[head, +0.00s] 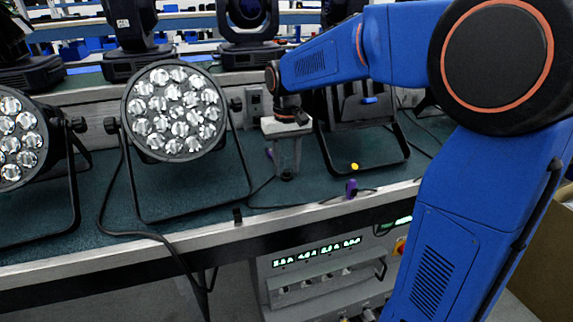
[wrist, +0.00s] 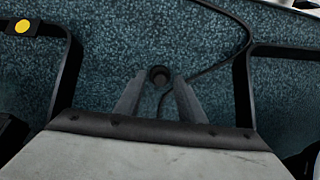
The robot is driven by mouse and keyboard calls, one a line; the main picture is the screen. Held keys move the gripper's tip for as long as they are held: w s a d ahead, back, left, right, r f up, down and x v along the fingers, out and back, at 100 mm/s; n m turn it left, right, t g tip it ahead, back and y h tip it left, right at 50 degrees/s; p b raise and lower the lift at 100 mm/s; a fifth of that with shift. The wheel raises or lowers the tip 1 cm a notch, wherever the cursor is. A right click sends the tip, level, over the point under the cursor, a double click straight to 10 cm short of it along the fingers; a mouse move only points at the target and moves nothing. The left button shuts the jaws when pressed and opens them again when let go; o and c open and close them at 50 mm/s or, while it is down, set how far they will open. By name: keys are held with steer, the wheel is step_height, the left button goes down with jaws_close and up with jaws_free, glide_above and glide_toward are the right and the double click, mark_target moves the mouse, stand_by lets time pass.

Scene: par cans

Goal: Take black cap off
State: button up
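A small dark round piece, which looks like the black cap (wrist: 160,75), shows between my fingertips in the wrist view. In the head view the cap (head: 287,176) is a small dark spot on the teal mat at the finger ends. My gripper (head: 287,168) points down over the bench, between two lamps. In the wrist view my gripper (wrist: 161,80) has its fingers apart, one on each side of the cap. Contact with the cap cannot be made out. The cap's lower part is hidden.
A par can (head: 175,112) with its stand is left of my gripper; another lamp's black stand (head: 362,172) is close on the right. A black cable (wrist: 215,62) runs beside the fingers. A yellow piece (head: 354,166), a purple piece (head: 351,188) and a black piece (head: 237,215) are near the front edge.

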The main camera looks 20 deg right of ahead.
mark_target(286, 171)
step_height(286, 171, up, 17)
steer(key=shift+r, duration=0.2)
stand_by(0.7)
steer(key=s+d+f+t, duration=0.2)
steer(key=s+d+f, duration=0.1)
steer(key=s+f, duration=0.7)
steer(key=s+d+f+t, duration=0.2)
steer(key=s+f, duration=0.8)
steer(key=s, duration=0.8)
steer(key=shift+s+d+f+t, duration=0.25)
steer(key=shift+d+t, duration=0.15)
steer(key=shift+d, duration=0.1)
